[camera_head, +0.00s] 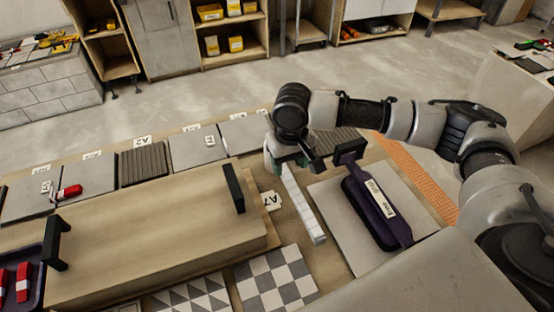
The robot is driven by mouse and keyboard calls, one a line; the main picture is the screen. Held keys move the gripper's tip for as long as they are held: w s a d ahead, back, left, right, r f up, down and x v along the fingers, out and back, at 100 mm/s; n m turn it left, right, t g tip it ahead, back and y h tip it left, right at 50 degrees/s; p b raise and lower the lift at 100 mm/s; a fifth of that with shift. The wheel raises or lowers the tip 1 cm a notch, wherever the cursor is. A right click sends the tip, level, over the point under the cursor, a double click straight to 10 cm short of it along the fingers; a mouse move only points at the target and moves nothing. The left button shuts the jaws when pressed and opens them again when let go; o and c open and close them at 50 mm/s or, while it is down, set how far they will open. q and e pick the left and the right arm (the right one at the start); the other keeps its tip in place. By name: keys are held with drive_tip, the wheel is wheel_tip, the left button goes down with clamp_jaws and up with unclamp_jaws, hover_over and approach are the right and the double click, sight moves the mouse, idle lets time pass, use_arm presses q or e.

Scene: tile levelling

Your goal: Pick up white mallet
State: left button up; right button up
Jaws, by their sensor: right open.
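I cannot clearly make out a white mallet. A long white bar (304,205) lies right of the wooden board, its far end close to my right gripper; I cannot tell whether it is part of the mallet. My right gripper (328,158) is open above the far end of the workbench, between the white bar and a dark purple tool (366,211). No object shows clearly between its fingers. The arm and wrist hide part of the bench there. My left gripper is not in view.
The purple tool rests on a large grey tile (335,204). A wooden board (150,232) with black handles fills the bench's left. Patterned tiles (277,279) lie in front and grey tiles (196,147) behind. A red-handled tool (68,192) lies at left.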

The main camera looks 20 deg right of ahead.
sight(288, 177)
drive_tip(key=shift+s+a+f, duration=0.1)
drive_tip(key=shift+f, duration=1.45)
drive_tip(key=shift+s+a+f, duration=0.1)
drive_tip(key=shift+f, duration=1.4)
clamp_jaws()
